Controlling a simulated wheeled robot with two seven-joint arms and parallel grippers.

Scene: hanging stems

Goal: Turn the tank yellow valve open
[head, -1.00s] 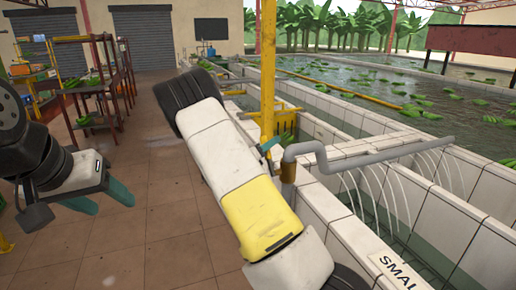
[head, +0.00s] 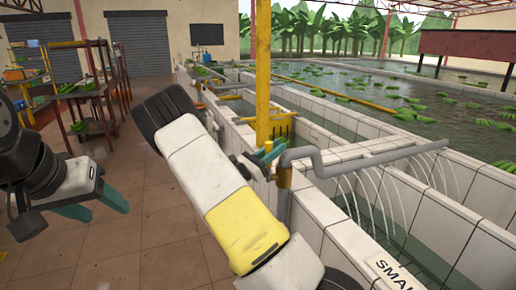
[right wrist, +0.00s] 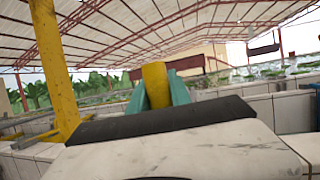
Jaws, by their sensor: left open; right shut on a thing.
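The yellow valve handle (right wrist: 154,84) stands upright between the teal fingers of my right gripper (right wrist: 158,92) in the right wrist view. The right gripper is shut on it. In the head view my right gripper (head: 262,160) is beside the grey pipe (head: 330,156) at the tank wall, and my forearm partly covers that area. The valve body is hard to make out there. My left gripper (head: 95,204) is open and empty over the tiled floor at the left, far from the pipe.
A yellow post (head: 263,75) stands just behind the pipe. White-tiled tank walls (head: 450,225) run along the right, with water falling from the pipe. Metal shelves (head: 90,95) stand at the back left. The tiled floor (head: 150,235) between is clear.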

